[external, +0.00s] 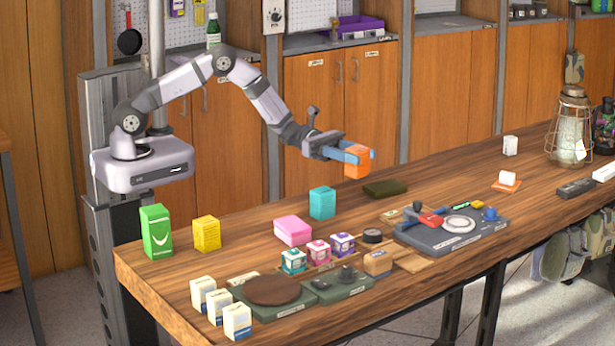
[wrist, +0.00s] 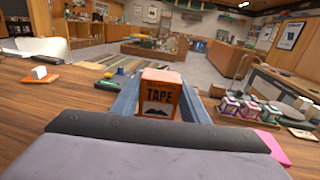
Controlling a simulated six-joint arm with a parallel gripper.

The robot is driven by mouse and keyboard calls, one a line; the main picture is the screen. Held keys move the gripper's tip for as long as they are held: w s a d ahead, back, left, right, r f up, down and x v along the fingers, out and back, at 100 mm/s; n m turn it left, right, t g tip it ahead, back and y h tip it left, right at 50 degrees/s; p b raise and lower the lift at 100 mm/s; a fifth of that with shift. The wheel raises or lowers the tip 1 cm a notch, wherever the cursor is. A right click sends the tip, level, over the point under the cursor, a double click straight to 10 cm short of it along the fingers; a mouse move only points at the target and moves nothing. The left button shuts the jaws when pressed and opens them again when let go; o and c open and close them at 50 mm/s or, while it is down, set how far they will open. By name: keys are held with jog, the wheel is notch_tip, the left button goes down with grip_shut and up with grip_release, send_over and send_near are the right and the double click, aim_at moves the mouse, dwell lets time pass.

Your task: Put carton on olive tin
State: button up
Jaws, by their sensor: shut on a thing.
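My gripper (external: 358,154) is shut on an orange carton (external: 356,169), held upright above the table with its blue fingers on either side. A flat dark olive piece (external: 385,188), which looks like the olive tin, lies on the table below and slightly right of the carton in the external view. Clear air shows between them. Nothing is seen on top of the olive tin. I cannot make it out in the wrist view.
A teal box (external: 322,203) and a pink box (external: 293,230) stand left of the olive tin. A grey tray (external: 445,236) with tools lies to the front right. Several small cartons stand nearer the front edge. The table beyond the tin is fairly clear up to a caged lantern (external: 569,130).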

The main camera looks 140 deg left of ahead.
jog(key=s+a+r+n+g+y+b, duration=0.1)
jog(key=s+a+r+y+b, duration=0.15)
jog(key=a, duration=0.25)
jog(key=s+a+r+n+y+b, duration=0.1)
jog(key=s+a+n+y+b, duration=0.15)
jog(key=a, duration=0.25)
jog(key=h+p, duration=0.1)
send_over(370, 185)
jog(key=shift+m, duration=0.45)
jog(key=shift+f, duration=5.25)
jog(key=shift+f, duration=0.15)
jog(key=o, duration=1.1)
jog(key=shift+o, duration=0.2)
jog(key=shift+r, duration=0.25)
jog(key=b+v, duration=0.1)
jog(key=v, duration=1.1)
jog(key=shift+b, duration=0.4)
